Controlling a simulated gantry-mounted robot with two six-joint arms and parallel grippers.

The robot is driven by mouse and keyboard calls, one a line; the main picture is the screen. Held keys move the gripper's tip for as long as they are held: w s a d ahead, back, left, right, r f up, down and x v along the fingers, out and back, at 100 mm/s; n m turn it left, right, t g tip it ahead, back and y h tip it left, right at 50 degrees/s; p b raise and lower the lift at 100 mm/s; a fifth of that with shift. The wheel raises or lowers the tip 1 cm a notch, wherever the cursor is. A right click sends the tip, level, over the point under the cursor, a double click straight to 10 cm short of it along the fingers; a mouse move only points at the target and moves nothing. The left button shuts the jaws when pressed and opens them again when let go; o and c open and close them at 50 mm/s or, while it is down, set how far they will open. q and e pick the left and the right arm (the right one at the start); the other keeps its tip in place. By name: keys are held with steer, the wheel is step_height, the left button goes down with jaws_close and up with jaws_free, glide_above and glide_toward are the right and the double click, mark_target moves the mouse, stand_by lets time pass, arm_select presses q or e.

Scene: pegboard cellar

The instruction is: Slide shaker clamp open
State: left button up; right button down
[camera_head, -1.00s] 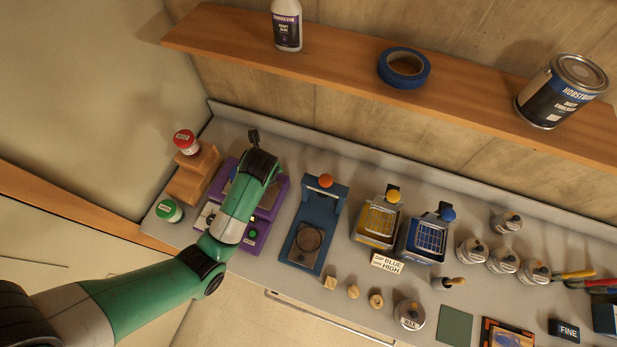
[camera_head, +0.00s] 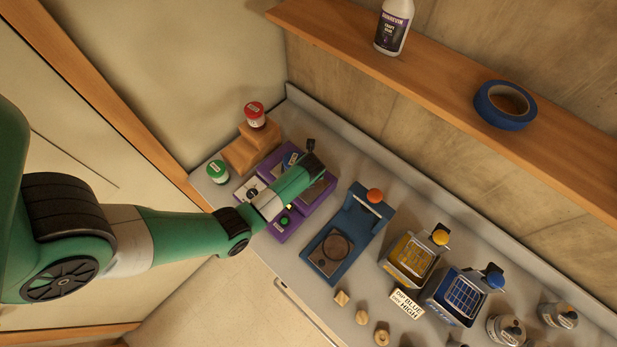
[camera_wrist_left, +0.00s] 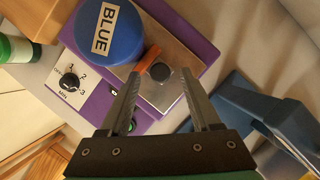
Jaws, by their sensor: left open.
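The purple shaker (camera_head: 283,228) stands on the bench, partly covered by my left arm in the head view. In the left wrist view, its purple body (camera_wrist_left: 92,119) carries a blue jar marked BLUE (camera_wrist_left: 107,32) on a metal plate (camera_wrist_left: 176,57). An orange-brown clamp piece (camera_wrist_left: 148,58) with a dark round knob (camera_wrist_left: 160,72) sits beside the jar. My left gripper (camera_wrist_left: 160,76) is open, its fingertips on either side of the knob. I cannot tell whether they touch it. In the head view my left gripper (camera_head: 312,172) is above the shaker. My right gripper is not in view.
A blue device with an orange knob (camera_head: 345,235) stands right of the shaker. A wooden stepped block (camera_head: 251,147) holds a red-lidded jar (camera_head: 254,114); a green-lidded jar (camera_head: 217,171) is left of it. Yellow (camera_head: 411,257) and blue (camera_head: 460,296) trays stand farther right. A shelf (camera_head: 430,75) runs above.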

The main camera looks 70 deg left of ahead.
arm_select(q)
steer(key=shift+a+f, duration=0.15)
steer(key=shift+f, duration=0.2)
jaws_close()
